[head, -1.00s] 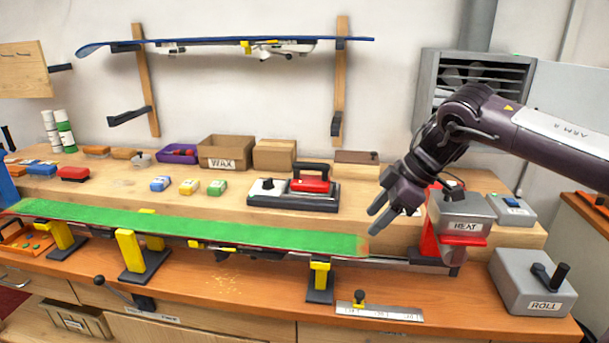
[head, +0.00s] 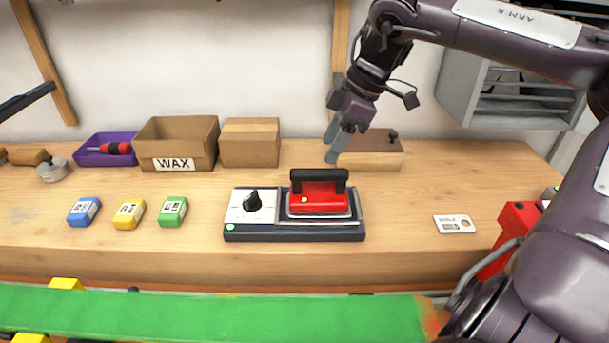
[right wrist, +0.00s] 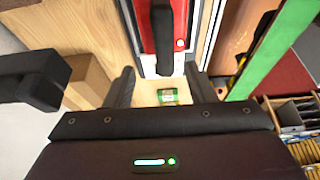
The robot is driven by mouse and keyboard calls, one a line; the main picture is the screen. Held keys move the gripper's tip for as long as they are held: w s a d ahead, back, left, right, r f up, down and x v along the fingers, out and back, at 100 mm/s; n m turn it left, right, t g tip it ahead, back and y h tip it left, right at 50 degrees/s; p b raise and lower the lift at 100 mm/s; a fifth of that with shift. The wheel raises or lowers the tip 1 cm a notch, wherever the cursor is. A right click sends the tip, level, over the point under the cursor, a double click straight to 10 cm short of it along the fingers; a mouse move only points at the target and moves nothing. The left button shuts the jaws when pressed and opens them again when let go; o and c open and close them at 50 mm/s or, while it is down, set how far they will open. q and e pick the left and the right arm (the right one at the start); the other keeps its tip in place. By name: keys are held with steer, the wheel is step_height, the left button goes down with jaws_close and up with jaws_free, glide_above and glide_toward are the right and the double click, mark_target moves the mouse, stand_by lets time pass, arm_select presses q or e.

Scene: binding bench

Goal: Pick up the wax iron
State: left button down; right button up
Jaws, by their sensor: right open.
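The wax iron (head: 319,197) is red with a black handle. It rests on a dark base unit (head: 253,233) with a white dial panel on the raised wooden shelf. My right gripper (head: 334,146) is open and empty, above and slightly behind the iron, fingers pointing down. In the right wrist view the iron (right wrist: 179,22) shows at the top, beyond the gap between the two dark fingers (right wrist: 158,88). The fingers do not touch it. My left gripper is not in view.
Green, yellow and blue wax blocks (head: 129,214) sit left of the base unit. A WAX box (head: 177,145), another cardboard box (head: 250,143) and a wooden block (head: 372,155) stand behind. A white tag (head: 454,224) lies to the right. A green board (head: 200,315) crosses the front.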

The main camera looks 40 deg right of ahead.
mark_target(320, 169)
steer(key=shift+w+a+f, duration=0.1)
steer(key=shift+w+f, duration=0.1)
steer(key=shift+f, duration=0.1)
steer(key=shift+a+f, duration=0.35)
steer(key=shift+f, duration=0.45)
steer(key=shift+s+a+f, duration=0.15)
steer(key=shift+f, duration=0.2)
steer(key=p+x, duration=0.1)
steer(key=x, duration=0.2)
steer(key=shift+f, duration=0.4)
steer(key=shift+a+f, duration=0.15)
steer(key=shift+f, duration=0.15)
steer(key=c, duration=1)
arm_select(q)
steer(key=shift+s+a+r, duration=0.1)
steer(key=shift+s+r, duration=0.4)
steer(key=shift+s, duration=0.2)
arm_select(e)
jaws_close()
steer(key=shift+w+r, duration=0.15)
steer(key=shift+w, duration=0.1)
